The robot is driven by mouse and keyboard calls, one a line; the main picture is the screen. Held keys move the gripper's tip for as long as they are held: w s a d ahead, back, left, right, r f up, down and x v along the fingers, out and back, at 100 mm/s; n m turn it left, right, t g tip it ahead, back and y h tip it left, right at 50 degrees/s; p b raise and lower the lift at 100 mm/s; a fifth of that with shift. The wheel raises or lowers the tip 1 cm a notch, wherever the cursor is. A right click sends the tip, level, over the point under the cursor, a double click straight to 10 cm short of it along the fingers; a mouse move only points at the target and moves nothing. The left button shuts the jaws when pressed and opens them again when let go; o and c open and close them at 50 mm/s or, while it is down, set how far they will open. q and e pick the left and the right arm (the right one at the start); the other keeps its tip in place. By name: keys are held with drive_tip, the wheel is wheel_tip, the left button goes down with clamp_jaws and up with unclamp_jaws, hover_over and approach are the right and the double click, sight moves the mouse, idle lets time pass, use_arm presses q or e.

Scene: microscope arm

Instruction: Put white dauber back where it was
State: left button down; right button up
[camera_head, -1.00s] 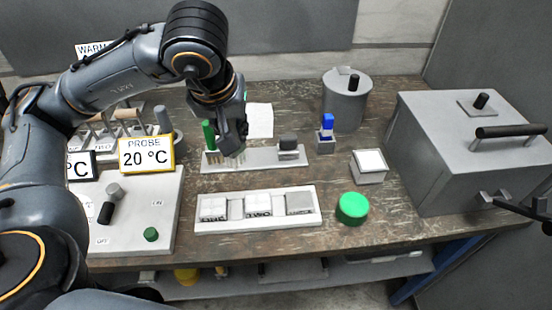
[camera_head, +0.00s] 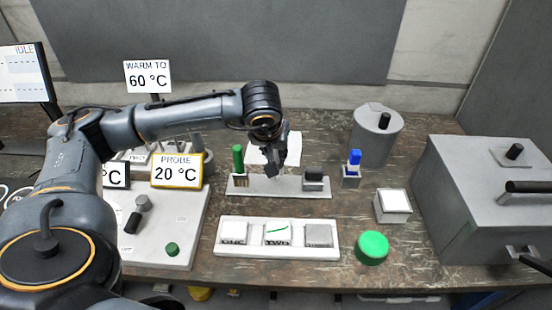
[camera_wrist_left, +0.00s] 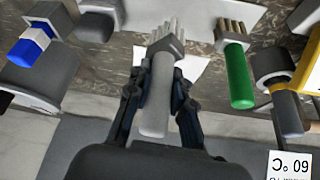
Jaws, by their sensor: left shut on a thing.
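My left gripper (camera_head: 268,167) is shut on the white dauber, above the middle of the grey rack (camera_head: 290,190). In the left wrist view the white dauber (camera_wrist_left: 156,95) has a pale handle between the fingers and white bristles pointing away from the gripper. In the head view it is mostly hidden by the gripper; I cannot tell if it touches the rack. A green dauber (camera_head: 238,158) stands at the rack's left end and also shows in the left wrist view (camera_wrist_left: 239,78). A blue dauber (camera_head: 354,160) stands in a separate holder. My right gripper is not clearly seen.
A dark grey block (camera_head: 313,180) sits at the rack's right end. In front is a white tray (camera_head: 330,250) with tiles, the middle tile (camera_head: 278,232) bearing a green line. A green button (camera_head: 371,248), a white-topped block (camera_head: 393,205) and a large grey box (camera_head: 470,190) stand to the right.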

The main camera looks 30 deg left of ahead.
sight(276, 159)
use_arm(q)
drive_tip(key=shift+w+f, duration=0.25)
drive_tip(key=shift+f, duration=0.1)
wheel_tip(276, 159, down, 2)
drive_tip(key=shift+w+a+f+p, duration=0.1)
drive_tip(key=shift+f+p, duration=0.05)
drive_tip(key=shift+p, duration=0.7)
drive_tip(key=shift+f, duration=0.55)
use_arm(e)
drive_tip(key=shift+s+r, duration=0.7)
drive_tip(key=shift+r, duration=0.15)
use_arm(q)
drive_tip(key=shift+f, duration=0.1)
use_arm(e)
drive_tip(key=shift+f, duration=0.15)
use_arm(q)
drive_tip(key=shift+f, duration=0.15)
drive_tip(key=c, duration=1.2)
unclamp_jaws()
use_arm(e)
drive_tip(key=shift+w+a, duration=0.1)
drive_tip(key=shift+a, duration=0.15)
